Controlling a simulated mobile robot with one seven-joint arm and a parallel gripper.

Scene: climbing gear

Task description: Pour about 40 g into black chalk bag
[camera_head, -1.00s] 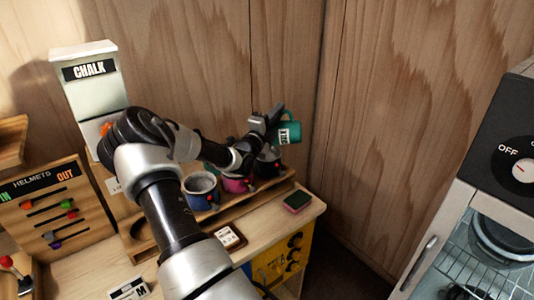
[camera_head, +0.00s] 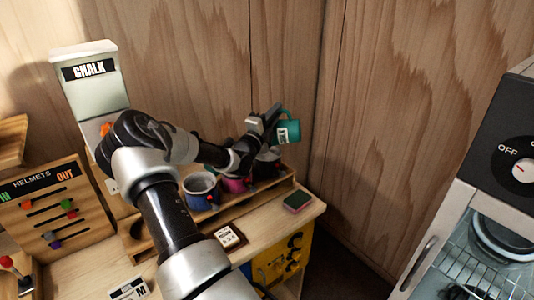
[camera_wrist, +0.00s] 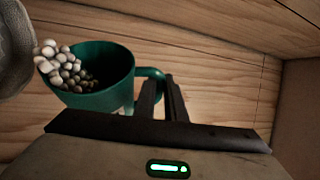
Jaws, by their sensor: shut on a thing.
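My gripper (camera_wrist: 168,100) is shut on the handle of a teal cup (camera_wrist: 105,58). The cup is tilted, and whitish chalk pieces (camera_wrist: 62,66) are heaped at its left lip in the wrist view. In the head view the teal cup (camera_head: 289,131) is held above the right end of the row of chalk bags. The black chalk bag (camera_head: 267,163) is there, just below the cup and partly hidden by my arm. A grey rounded surface (camera_wrist: 12,50) lies beside the lip in the wrist view; I cannot tell what it is.
A blue bag (camera_head: 200,191) and a pink bag (camera_head: 235,185) stand left of the black one on the wooden rack. A chalk dispenser (camera_head: 90,85) stands at the back left. A phone-like item (camera_head: 298,201) and a small white device (camera_head: 229,236) lie in front. Wooden walls are close behind.

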